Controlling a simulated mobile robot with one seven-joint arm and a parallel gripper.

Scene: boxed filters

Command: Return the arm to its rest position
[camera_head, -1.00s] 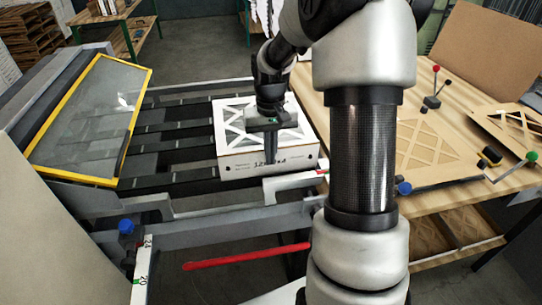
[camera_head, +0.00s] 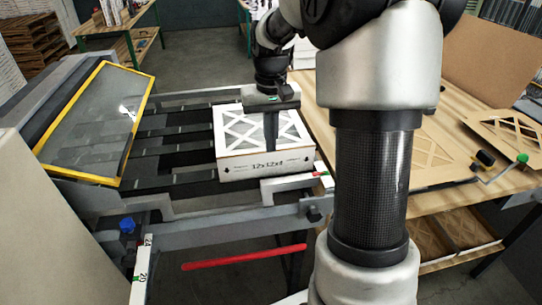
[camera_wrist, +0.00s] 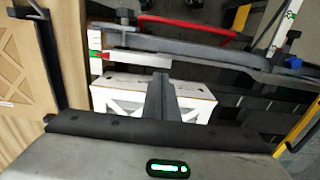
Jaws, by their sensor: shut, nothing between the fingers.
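My gripper (camera_head: 271,128) is shut and empty, pointing down in front of and above the white boxed filter in the head view. The boxed filter (camera_head: 238,166) is a white carton marked 12x12x4 with a lattice top, lying on the dark slatted conveyor. In the wrist view the shut fingers (camera_wrist: 161,84) cover the middle of the same box (camera_wrist: 195,92). My arm crosses the right half of the head view and hides part of the wooden table.
A yellow-framed clear guard (camera_head: 95,120) stands tilted at the left of the conveyor (camera_head: 175,190). The wooden table (camera_head: 440,120) at the right holds lattice panels (camera_head: 433,155) and a green-knobbed clamp (camera_head: 522,159). A red bar (camera_head: 245,257) runs below the conveyor's front rail.

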